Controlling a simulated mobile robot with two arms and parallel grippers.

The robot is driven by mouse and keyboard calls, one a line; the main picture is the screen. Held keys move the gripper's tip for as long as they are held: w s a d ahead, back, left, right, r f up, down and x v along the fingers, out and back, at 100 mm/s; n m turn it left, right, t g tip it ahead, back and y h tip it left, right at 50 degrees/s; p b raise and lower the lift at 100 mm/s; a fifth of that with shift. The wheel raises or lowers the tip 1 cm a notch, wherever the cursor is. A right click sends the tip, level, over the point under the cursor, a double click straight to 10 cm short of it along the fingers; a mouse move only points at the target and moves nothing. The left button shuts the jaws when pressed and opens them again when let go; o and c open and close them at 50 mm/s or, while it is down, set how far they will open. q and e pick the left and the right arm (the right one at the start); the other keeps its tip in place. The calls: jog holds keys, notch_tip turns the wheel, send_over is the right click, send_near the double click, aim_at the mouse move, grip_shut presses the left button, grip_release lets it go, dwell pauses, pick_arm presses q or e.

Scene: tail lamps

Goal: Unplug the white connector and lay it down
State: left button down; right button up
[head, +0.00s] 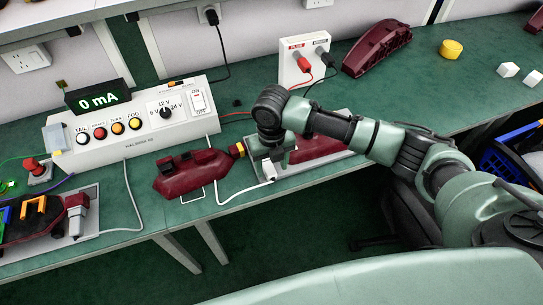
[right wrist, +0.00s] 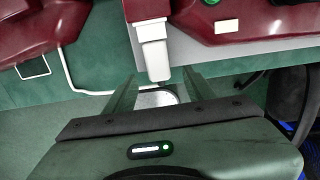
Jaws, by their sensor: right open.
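The white connector (right wrist: 154,52) shows in the right wrist view, pointing down from a dark red holder (right wrist: 146,9). A white cable (right wrist: 72,72) runs in from the left towards the fingers. My right gripper (right wrist: 160,90) is open, with its fingertips to either side of the connector's lower end; I cannot tell whether they touch it. In the head view the white connector (head: 269,170) shows beside my right gripper (head: 270,154), which partly hides the tray and lamp there. My left gripper is not in view.
A white control box (head: 130,125) with a display reading 0 mA stands at the left. A dark red lamp (head: 195,174) lies left of my right gripper. Another lamp tray (head: 90,222) is at far left. A socket box (head: 306,66) stands behind.

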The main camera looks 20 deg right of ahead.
jog(key=shift+f, duration=1.3)
grip_shut()
